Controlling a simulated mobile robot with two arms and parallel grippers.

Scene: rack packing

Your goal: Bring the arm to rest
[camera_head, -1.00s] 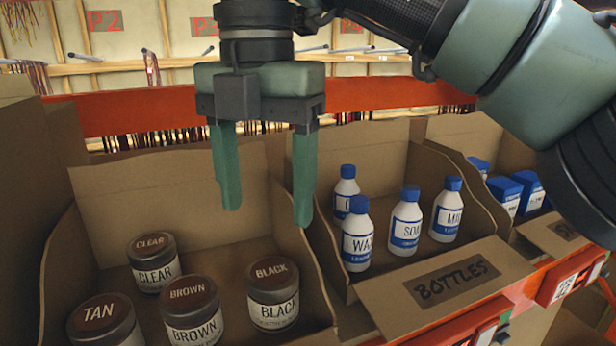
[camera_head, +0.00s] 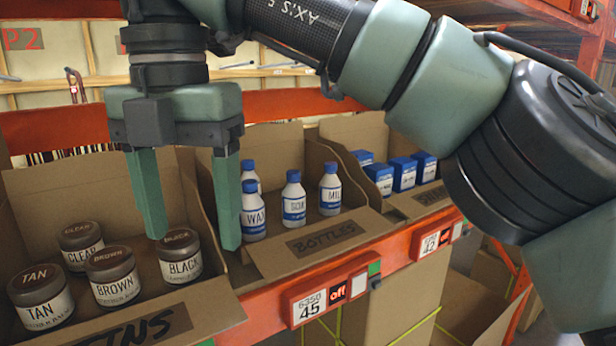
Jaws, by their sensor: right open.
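My right gripper (camera_head: 193,238) is open and empty, its two green fingers pointing down. It hangs in front of the wall between the jar box and the bottle box. My right arm (camera_head: 420,75) comes in from the right and crosses the upper part of the view. My left gripper is not in view.
Several brown-lidded jars, including the BLACK jar (camera_head: 181,258), stand in a cardboard box at left. White bottles with blue caps (camera_head: 293,200) stand in the BOTTLES box (camera_head: 327,238). Blue-and-white boxes (camera_head: 404,174) stand further right. An orange rack beam (camera_head: 264,312) runs along the front.

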